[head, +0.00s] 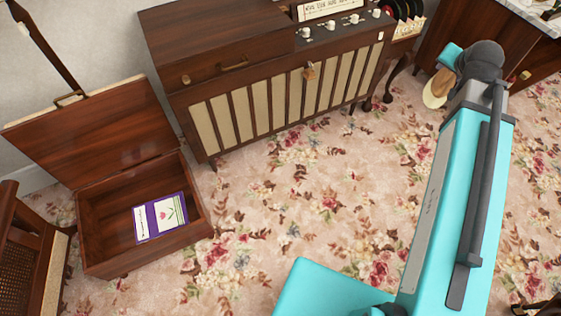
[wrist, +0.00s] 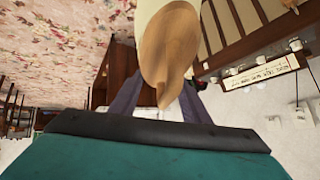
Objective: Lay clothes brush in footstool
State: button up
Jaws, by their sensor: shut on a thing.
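The clothes brush (head: 436,90) has a tan wooden back and a cream edge, and it shows at the upper right in the head view. In the wrist view the brush (wrist: 168,45) fills the upper middle. My gripper (wrist: 160,98) is shut on its narrow end, with a dark finger on either side. In the head view my arm hides most of the gripper. The footstool (head: 105,262) is an open wooden box on the floor at the left, its lid raised. A purple booklet with a flower (head: 161,218) lies inside it. The brush is held far to the right of the footstool.
A wooden radio cabinet (head: 275,100) with cream slats stands between footstool and brush, along the back. A cane-sided chair (head: 28,255) is close to the footstool's left. A dark cabinet (head: 440,40) stands at the upper right. The flowered carpet (head: 290,195) in the middle is clear.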

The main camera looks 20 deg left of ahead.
aim_at(171, 188)
jog(key=u, duration=0.05)
jog(key=i, duration=0.45)
jog(key=u, duration=1.25)
jog(key=k, duration=0.15)
jog(key=u, duration=2.6)
